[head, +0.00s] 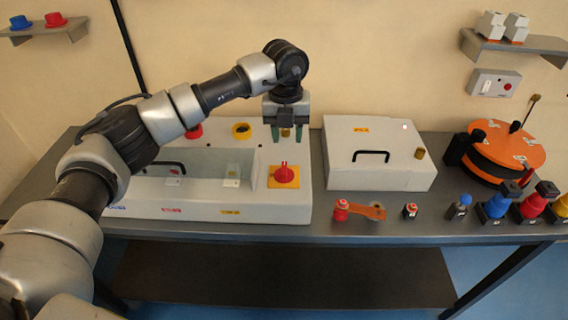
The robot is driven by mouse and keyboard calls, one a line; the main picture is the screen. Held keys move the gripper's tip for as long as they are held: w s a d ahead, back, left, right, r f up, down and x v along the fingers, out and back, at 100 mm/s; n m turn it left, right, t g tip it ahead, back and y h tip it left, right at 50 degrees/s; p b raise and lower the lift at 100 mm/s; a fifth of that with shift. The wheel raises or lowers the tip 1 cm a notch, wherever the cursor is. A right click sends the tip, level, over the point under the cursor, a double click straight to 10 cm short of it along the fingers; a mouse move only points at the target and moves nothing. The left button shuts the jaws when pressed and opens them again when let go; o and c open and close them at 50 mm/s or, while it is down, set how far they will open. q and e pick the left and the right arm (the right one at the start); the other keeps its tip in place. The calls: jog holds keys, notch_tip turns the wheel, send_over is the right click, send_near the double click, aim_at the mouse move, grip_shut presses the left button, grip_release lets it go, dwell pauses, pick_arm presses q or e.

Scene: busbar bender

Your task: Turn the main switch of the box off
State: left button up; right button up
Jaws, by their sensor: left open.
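The main switch (285,175) is a red rotary knob on a yellow plate, at the right end of the long light-grey box (210,202) on the bench. Its handle appears to stand upright in the picture. My left gripper (287,136) hangs above and behind the switch, pointing down. It is open, with greenish fingertips apart from the knob. A small brownish thing shows between or behind the fingers; I cannot tell if it is touched. My arm covers the left part of the box. My right gripper is not in view.
A white lidded box (378,153) with a black handle stands right of the switch. An orange lever (360,210) and small knobs lie along the front edge. An orange round device (505,147) and coloured switches (496,204) stand at right. Shelves hang on the wall.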

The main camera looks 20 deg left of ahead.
aim_at(284, 166)
pick_arm(q)
jog(key=f+p, duration=0.1)
jog(key=f, duration=0.5)
jog(key=f+p, duration=0.1)
jog(key=f, duration=0.2)
jog(key=shift+a+f+p, duration=0.35)
jog(key=shift+w+f, duration=0.1)
jog(key=shift+f, duration=0.25)
grip_shut()
